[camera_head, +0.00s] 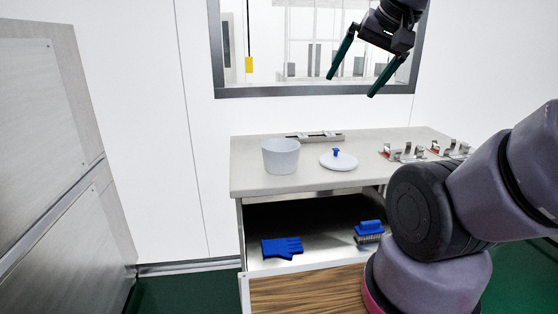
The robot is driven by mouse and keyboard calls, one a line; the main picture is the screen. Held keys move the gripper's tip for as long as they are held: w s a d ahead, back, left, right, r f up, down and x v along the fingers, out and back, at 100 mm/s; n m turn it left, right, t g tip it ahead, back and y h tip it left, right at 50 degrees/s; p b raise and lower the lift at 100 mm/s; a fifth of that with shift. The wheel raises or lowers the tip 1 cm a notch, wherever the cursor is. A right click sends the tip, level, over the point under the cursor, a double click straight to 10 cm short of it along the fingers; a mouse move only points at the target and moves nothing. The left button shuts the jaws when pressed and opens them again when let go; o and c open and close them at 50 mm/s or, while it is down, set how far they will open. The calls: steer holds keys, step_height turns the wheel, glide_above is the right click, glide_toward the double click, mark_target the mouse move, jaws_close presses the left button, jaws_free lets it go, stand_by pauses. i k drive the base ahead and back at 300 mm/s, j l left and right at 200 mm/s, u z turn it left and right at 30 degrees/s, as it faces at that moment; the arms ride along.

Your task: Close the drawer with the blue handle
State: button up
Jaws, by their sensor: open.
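An open drawer (310,291) with a wood-grain front sticks out from under the light worktop. Its bare metal floor shows, with a blue glove (282,248) at the left and a blue-handled brush (369,231) at the right. No drawer handle shows; the lower front is cut off by the picture edge and my arm covers its right part. My gripper (351,86) is up in front of the window, above the worktop and well apart from the drawer. Its two green fingers are spread and empty.
The worktop (255,184) carries a white pot (281,156), a white lid (338,160) with a blue knob, a metal rack (315,136) behind, and metal fixtures (408,153) at the right. A steel cabinet (50,150) stands at the left. Green floor shows between.

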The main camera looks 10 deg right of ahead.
mark_target(323, 221)
steer(key=k+j+z, duration=0.25)
steer(key=k+z, duration=0.25)
steer(key=k+l+z, duration=0.1)
steer(key=k+l, duration=0.25)
